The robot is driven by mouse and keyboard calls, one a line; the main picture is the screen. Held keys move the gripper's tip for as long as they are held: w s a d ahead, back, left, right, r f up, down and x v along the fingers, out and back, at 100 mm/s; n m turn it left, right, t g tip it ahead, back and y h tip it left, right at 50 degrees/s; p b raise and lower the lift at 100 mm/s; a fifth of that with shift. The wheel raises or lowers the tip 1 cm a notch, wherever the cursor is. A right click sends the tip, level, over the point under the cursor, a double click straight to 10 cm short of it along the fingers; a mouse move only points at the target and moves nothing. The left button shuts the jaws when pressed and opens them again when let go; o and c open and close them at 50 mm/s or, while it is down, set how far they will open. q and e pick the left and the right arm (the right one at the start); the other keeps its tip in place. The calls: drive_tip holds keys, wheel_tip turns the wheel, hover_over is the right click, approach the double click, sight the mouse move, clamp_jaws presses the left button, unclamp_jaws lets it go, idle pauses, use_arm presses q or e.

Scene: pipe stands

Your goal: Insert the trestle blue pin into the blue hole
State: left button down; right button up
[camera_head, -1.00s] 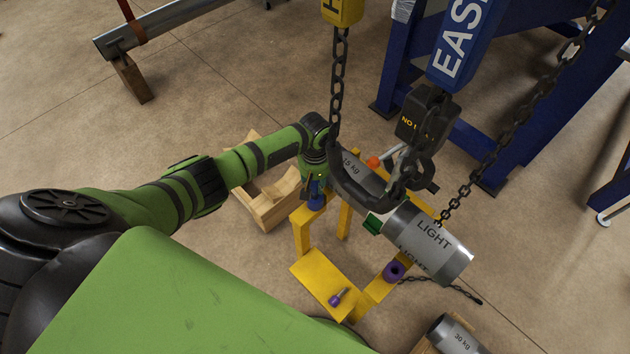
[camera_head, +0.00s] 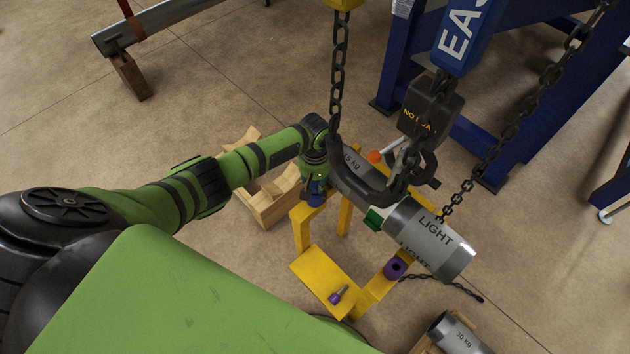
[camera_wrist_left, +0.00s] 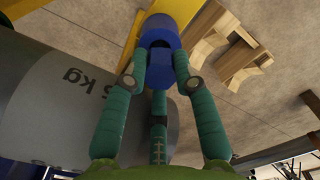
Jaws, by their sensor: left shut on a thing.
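My left gripper (camera_head: 316,192) is at the upper left corner of the yellow trestle (camera_head: 302,234). In the left wrist view its green fingers (camera_wrist_left: 160,70) are closed around a blue pin (camera_wrist_left: 158,62). The pin lines up with a blue round socket (camera_wrist_left: 166,30) on the trestle and appears to meet its dark hole. How deep it sits cannot be told. In the head view the blue part (camera_head: 316,200) shows just under the gripper, partly hidden by it. My right gripper is out of view.
A grey pipe (camera_head: 432,236) lies across the trestle close to my gripper, with a black hook (camera_head: 365,190) and chains over it. A purple socket (camera_head: 396,268), loose purple pin (camera_head: 338,295) and orange ball-ended handle (camera_head: 375,157) are nearby. A wooden stand (camera_head: 270,205) is behind my wrist.

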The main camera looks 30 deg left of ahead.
use_arm(q)
drive_tip(key=shift+f+b, duration=0.4)
drive_tip(key=shift+f, duration=0.2)
drive_tip(key=c, duration=0.9)
unclamp_jaws()
drive_tip(key=shift+r, duration=0.2)
drive_tip(key=shift+w, duration=0.15)
drive_tip(key=shift+r, duration=0.15)
drive_tip(key=shift+r+p, duration=0.25)
drive_tip(key=shift+p, duration=0.15)
wheel_tip(320, 180, up, 4)
drive_tip(key=p, duration=0.5)
drive_tip(key=shift+d+r, duration=0.15)
